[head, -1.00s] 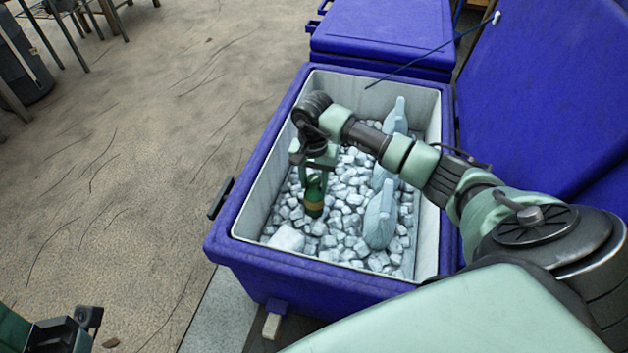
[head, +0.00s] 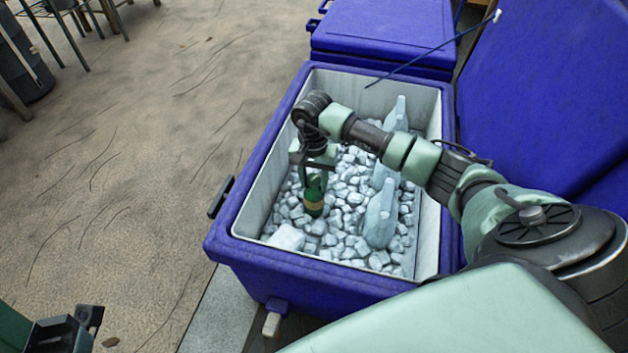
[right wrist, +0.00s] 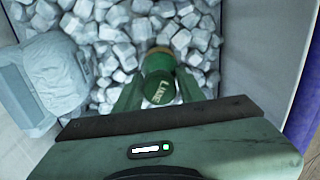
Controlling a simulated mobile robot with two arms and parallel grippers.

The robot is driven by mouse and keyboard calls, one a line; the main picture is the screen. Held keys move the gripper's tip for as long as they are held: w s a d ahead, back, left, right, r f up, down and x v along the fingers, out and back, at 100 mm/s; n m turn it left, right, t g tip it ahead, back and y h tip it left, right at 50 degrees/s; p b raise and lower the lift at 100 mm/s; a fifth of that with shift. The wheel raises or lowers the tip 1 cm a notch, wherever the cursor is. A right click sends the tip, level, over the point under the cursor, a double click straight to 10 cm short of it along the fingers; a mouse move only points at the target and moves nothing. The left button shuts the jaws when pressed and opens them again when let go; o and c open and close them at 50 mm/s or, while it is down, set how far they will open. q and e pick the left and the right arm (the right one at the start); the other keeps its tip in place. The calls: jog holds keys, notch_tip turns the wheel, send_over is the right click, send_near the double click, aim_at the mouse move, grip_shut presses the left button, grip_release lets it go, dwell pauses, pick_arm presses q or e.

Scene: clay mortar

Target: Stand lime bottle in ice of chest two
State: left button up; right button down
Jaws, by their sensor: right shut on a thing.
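The green lime bottle (head: 314,202), with a yellowish band, stands about upright among the ice in the open blue chest (head: 225,243).
Several pale, ice-coloured jug shapes (head: 380,218) stand along the chest's right side, below my right forearm. The chest's raised blue lid (head: 545,90) is at the right. Another closed blue chest (head: 380,35) stands behind.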

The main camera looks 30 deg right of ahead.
jog(key=shift+f, duration=0.35)
jog(key=shift+c, duration=1.5)
grip_release()
